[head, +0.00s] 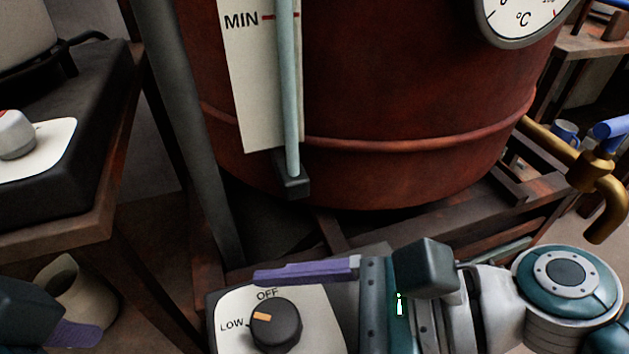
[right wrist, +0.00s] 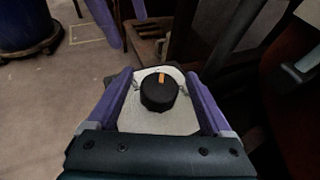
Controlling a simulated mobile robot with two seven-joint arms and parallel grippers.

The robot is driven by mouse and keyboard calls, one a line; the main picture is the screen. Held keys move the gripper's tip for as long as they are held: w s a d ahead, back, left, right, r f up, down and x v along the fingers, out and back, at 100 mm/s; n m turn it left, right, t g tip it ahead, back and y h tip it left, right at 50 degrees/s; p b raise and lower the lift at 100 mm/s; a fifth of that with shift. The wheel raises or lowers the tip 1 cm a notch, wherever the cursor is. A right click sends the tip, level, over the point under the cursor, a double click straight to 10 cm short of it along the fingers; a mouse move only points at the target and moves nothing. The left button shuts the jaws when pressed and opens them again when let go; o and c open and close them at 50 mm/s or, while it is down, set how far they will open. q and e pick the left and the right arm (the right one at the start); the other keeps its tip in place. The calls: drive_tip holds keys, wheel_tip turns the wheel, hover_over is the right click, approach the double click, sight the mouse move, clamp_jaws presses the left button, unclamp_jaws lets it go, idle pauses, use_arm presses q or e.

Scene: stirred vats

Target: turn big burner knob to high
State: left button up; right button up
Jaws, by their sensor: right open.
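The big burner knob (head: 278,328) is a round black dial on a white panel (head: 325,322) below the red vat. Its orange mark points up and left in the head view, between the printed OFF and LOW. No HIGH label shows. My right gripper (right wrist: 160,76) is open, with its purple fingers on either side of the knob (right wrist: 158,95) in the right wrist view; a gap shows on both sides. The head view shows only its upper finger. My left gripper (head: 65,330) is at the lower left, away from the knob; two purple fingers show apart in the right wrist view.
The red vat (head: 400,110) stands over the panel on a rusty frame, with a gauge (head: 522,15) and a level strip. A brass tap (head: 598,180) is at the right. Another burner (head: 60,160) with a knob (head: 15,138) stands at the left, above a beige pot (head: 75,290).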

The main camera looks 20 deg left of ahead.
drive_tip(key=shift+d, duration=0.1)
drive_tip(key=shift+d+r, duration=0.25)
drive_tip(key=p+v, duration=0.3)
drive_tip(key=v, duration=0.4)
drive_tip(key=shift+w+d+r, duration=0.1)
drive_tip(key=shift+w+d, duration=0.05)
drive_tip(key=shift+d, duration=0.25)
drive_tip(key=shift+d+r, duration=0.25)
drive_tip(key=shift+d, duration=0.35)
drive_tip(key=shift+o, duration=0.2)
